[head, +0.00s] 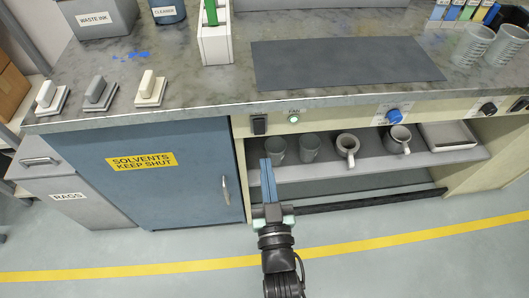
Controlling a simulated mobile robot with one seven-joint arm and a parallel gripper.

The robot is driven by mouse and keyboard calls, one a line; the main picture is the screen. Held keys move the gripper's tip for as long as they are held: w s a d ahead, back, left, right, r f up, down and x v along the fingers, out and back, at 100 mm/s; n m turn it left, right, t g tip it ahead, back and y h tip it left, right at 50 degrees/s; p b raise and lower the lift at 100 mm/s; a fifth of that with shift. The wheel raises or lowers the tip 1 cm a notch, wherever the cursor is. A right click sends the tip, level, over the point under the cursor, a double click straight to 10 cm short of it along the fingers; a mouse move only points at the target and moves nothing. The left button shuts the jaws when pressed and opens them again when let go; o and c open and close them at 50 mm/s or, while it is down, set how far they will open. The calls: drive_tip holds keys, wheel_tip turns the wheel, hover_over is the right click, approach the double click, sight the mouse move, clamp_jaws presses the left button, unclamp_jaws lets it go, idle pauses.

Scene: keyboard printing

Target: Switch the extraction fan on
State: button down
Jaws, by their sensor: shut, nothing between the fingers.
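The extraction fan control is on the cream front panel under the worktop, in the head view. A black rocker switch (259,124) sits there, with a small round greenish button or lamp (293,118) to its right under the label FAN. I cannot tell the switch's position or whether the lamp is lit. My gripper (266,162) is shut and empty, its blue fingers pointing up towards the panel. The fingertips are below the rocker switch and slightly right of it, apart from it in the picture.
A blue solvents cupboard (165,180) stands left of my gripper. An open shelf (325,171) behind it holds mugs and a tray. A blue knob (394,116) and black knobs (488,109) are further right on the panel. The floor in front is clear.

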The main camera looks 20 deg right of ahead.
drive_tip(key=shift+s+a+r, duration=0.15)
drive_tip(key=shift+s+a, duration=0.05)
drive_tip(key=shift+s, duration=0.6)
drive_tip(key=w+a+r+t+y, duration=0.1)
drive_tip(key=w+a+r+t, duration=0.15)
drive_tip(key=r, duration=0.85)
drive_tip(key=w+a+r+n+t, duration=0.1)
drive_tip(key=w+a+r, duration=0.15)
drive_tip(key=r, duration=0.85)
drive_tip(key=w+a+r+t+y, duration=0.1)
drive_tip(key=w+a+r+t, duration=0.15)
drive_tip(key=r, duration=0.85)
drive_tip(key=s+a+r+n+t+y, duration=0.1)
drive_tip(key=s+a+r, duration=0.1)
drive_tip(key=s+r, duration=0.35)
drive_tip(key=s+a+r+t+y, duration=0.1)
drive_tip(key=s+a+r, duration=0.1)
drive_tip(key=r, duration=0.7)
drive_tip(key=s+a+r+n+t+y, duration=0.1)
drive_tip(key=s+a+r, duration=0.15)
drive_tip(key=r, duration=0.55)
wheel_tip(320, 180, up, 15)
drive_tip(key=s+p, duration=0.1)
drive_tip(key=p, duration=1.4)
drive_tip(key=shift+d, duration=0.25)
